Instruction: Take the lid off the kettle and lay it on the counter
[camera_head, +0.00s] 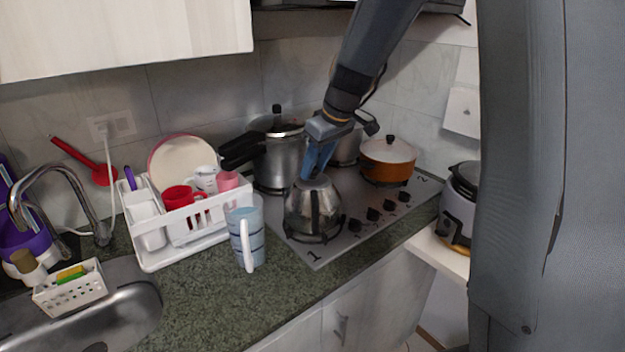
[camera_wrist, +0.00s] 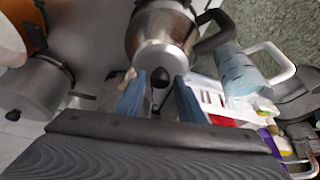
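The metal kettle (camera_head: 312,212) stands on the front-left burner of the stove. Its lid (camera_wrist: 160,58), with a black knob (camera_wrist: 160,78), is on the kettle in the wrist view. My gripper (camera_head: 310,176) reaches down from above to the kettle's top; its blue fingers hide the knob in the head view. In the wrist view my gripper (camera_wrist: 158,98) is open, with one finger on each side of the knob and gaps showing between. Whether a finger touches the lid I cannot tell. The green speckled counter (camera_head: 205,305) runs along the front and left of the stove.
A blue measuring jug (camera_head: 246,232) stands on the counter just left of the kettle. A white dish rack (camera_head: 160,258) is further left, then the sink (camera_head: 130,310). A pressure cooker (camera_head: 283,165) and an orange pot (camera_head: 387,162) stand behind. The counter before the jug is clear.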

